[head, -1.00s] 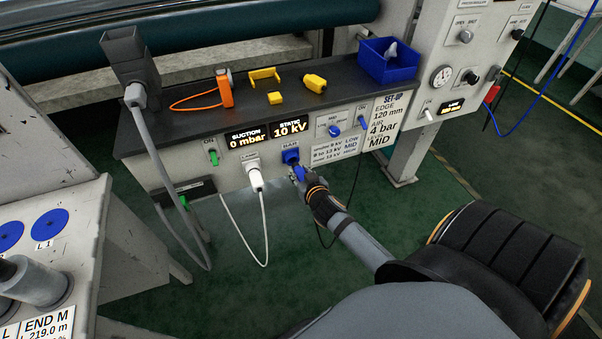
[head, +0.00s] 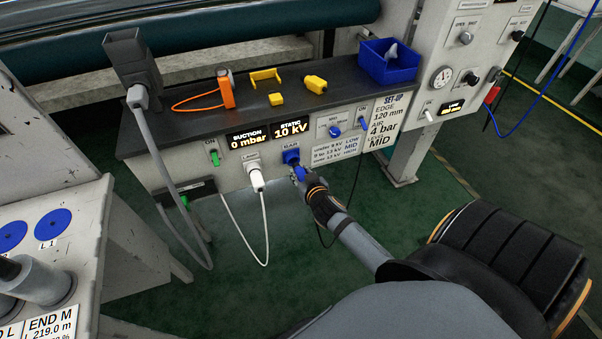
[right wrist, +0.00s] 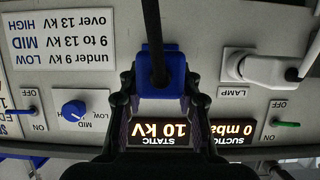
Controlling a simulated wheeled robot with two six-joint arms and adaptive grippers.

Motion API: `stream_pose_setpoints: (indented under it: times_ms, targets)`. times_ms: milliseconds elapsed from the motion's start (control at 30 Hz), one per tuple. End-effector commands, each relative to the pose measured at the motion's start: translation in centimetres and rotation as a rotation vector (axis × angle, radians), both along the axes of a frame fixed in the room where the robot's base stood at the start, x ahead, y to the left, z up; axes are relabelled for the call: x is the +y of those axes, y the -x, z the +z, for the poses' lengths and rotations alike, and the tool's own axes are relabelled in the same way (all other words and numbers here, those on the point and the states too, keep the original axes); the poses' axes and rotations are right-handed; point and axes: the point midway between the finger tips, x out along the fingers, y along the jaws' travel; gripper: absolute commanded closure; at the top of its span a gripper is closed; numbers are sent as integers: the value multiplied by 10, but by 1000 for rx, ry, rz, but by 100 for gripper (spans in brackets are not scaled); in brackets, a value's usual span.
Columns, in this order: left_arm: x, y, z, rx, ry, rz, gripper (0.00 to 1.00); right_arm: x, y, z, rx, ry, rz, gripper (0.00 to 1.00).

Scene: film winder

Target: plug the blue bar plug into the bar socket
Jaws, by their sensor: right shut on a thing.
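The blue bar plug (head: 300,173) is held in my right gripper (head: 307,181), just in front of the blue bar socket (head: 291,156) on the panel under the dark shelf. In the right wrist view the blue plug (right wrist: 162,76) sits between the two black fingers, with its black cable (right wrist: 155,35) crossing in front of it. The plug's front end and the socket face are hidden there. I cannot tell whether the plug is in the socket or a little apart from it. My left gripper is not in view.
A white lamp plug (head: 256,178) with a hanging white cable is left of the socket. A grey cable (head: 172,175) hangs further left. The shelf (head: 205,112) above carries orange and yellow tools and a blue bin (head: 388,66). Open green floor lies below the panel.

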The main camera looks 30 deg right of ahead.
Motion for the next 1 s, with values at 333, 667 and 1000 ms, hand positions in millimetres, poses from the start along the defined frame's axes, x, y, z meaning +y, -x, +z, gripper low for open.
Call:
stream_pose_setpoints:
  times_ms: [333,667,1000]
  targets:
    - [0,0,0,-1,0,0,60,-3,-11,0,-1,1,0,100]
    - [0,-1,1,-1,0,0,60,-5,-22,0,-1,-1,0,100]
    - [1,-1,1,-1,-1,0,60,-7,-29,0,-1,1,0,100]
